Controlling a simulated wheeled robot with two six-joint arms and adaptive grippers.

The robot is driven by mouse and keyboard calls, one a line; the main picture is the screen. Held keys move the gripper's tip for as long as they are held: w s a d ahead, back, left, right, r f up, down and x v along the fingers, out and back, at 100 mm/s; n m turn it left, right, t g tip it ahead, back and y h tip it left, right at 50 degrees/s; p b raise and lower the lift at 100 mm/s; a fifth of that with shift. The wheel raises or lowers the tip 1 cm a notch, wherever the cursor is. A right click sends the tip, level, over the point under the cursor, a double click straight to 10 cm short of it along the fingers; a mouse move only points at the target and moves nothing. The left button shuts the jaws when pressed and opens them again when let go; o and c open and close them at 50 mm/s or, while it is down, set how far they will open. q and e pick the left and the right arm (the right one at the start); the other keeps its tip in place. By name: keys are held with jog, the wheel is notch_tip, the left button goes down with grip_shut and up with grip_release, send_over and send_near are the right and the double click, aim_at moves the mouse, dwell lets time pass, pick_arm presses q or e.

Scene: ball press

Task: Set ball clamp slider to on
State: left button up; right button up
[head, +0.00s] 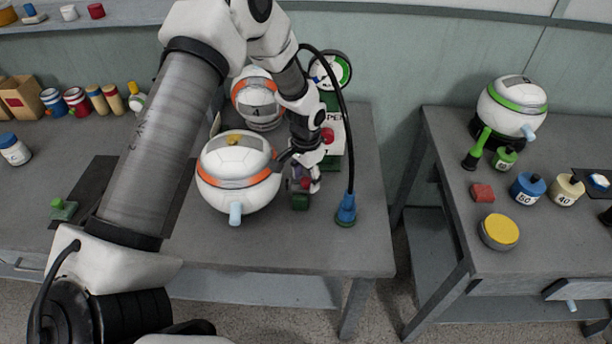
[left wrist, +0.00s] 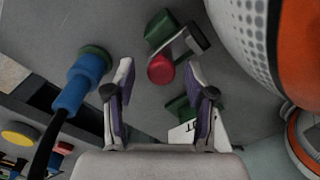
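The clamp slider shows best in the left wrist view as a red knob (left wrist: 161,69) with a grey metal bracket (left wrist: 188,42) between green end blocks (left wrist: 160,27). In the head view its green block (head: 300,202) shows just right of the white and orange ball (head: 238,185), with the rest partly behind my gripper. My left gripper (head: 304,182) reaches down over it. In the left wrist view the purple-padded fingers (left wrist: 162,82) are spread apart, with the red knob between and slightly beyond the tips. I see no contact. My right gripper is not in view.
A blue plug (head: 346,210) with a black cable stands right of the slider. A second orange-banded ball (head: 257,98) sits behind. A sign (head: 334,140) stands at the table's back. A gap separates the right table (head: 455,235), which holds a green-banded ball (head: 512,105).

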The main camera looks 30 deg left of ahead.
aim_at(302, 180)
pick_arm(q)
jog(key=shift+s, duration=0.1)
jog(key=c, duration=0.5)
jog(key=shift+a, duration=0.1)
grip_shut()
jog(key=shift+s+a+p, duration=0.1)
jog(key=shift+p, duration=0.25)
jog(key=shift+a+f, duration=0.1)
jog(key=shift+s+a, duration=0.15)
jog(key=shift+a, duration=0.05)
jog(key=o, duration=0.7)
grip_release()
jog(key=shift+w+f, duration=0.15)
jog(key=shift+w, duration=0.1)
jog(key=shift+r, duration=0.25)
notch_tip(302, 180, up, 12)
jog(key=shift+w+f, duration=0.1)
jog(key=shift+f, duration=0.15)
